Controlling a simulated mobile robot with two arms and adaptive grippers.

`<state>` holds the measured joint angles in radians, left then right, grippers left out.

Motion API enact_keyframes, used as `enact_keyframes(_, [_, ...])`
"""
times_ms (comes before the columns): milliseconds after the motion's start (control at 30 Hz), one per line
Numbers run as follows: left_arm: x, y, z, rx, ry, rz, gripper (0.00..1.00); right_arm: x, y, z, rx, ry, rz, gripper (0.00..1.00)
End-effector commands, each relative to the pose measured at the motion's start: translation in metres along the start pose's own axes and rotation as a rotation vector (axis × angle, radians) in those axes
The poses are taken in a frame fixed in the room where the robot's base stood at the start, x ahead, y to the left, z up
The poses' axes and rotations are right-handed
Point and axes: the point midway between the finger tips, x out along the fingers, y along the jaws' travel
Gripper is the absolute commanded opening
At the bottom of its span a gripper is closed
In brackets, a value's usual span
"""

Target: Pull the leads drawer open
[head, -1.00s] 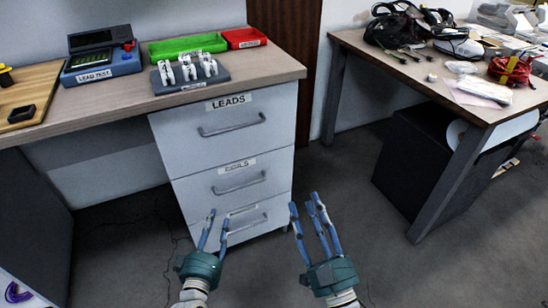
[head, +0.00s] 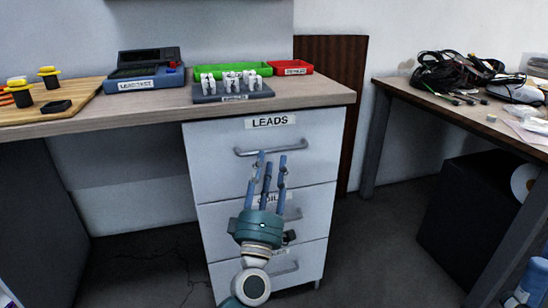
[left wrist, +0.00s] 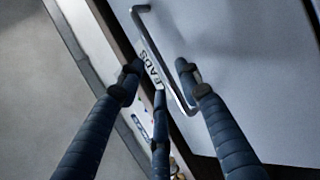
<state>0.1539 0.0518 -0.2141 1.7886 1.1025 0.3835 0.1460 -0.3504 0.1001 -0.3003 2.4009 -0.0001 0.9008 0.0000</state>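The white leads drawer (head: 225,165) is the top one of the cabinet, marked LEADS; its front looks shut. Its grey bar handle (head: 305,146) runs across below the label. My left gripper (head: 269,163) is in front of this drawer, its blue fingertips at the handle. In the left wrist view the fingers of the left gripper (left wrist: 160,80) are spread, with the handle (left wrist: 174,88) between them; I see no clear grip. Contact cannot be told. A blue part of my right gripper (head: 532,281) shows at the bottom right; its fingers are mostly out of view.
Two more drawers with handles lie below. The desktop (head: 150,118) above holds a lead tester (head: 145,75), a green tray (head: 205,69), a red tray (head: 290,67) and a grey block (head: 235,94) with white pieces. A second table (head: 400,92) stands right, past open floor.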

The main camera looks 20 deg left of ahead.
Motion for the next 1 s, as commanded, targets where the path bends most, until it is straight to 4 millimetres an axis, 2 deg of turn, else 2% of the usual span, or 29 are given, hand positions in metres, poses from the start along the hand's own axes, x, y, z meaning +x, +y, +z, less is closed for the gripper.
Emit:
enact_keyframes(100, [0.019, 0.0, 0.0, -0.001, 0.001, 0.002, 0.35, -0.003, 0.0, 0.001, 0.0, -0.001, 0.0, 0.4])
enact_keyframes(200, [0.029, 0.0, 0.001, -0.001, -0.001, 0.0, 0.35, -0.003, 0.0, 0.001, 0.0, -0.001, 0.0, 0.4])
enact_keyframes(600, [0.037, 0.0, 0.001, 0.0, -0.002, -0.001, 0.35, -0.004, 0.0, 0.001, 0.0, -0.002, 0.0, 0.4])
enact_keyframes(767, [0.036, 0.0, 0.001, 0.0, -0.002, -0.001, 0.03, -0.004, 0.0, 0.001, 0.0, -0.002, 0.0, 0.4])
enact_keyframes(800, [0.036, 0.0, 0.001, 0.0, -0.002, -0.001, 0.0, -0.004, 0.0, 0.001, 0.0, -0.002, 0.0, 0.4])
enact_keyframes(1000, [0.036, -0.001, 0.001, 0.001, -0.002, -0.001, 0.0, -0.004, 0.0, 0.001, 0.0, -0.002, 0.0, 0.4])
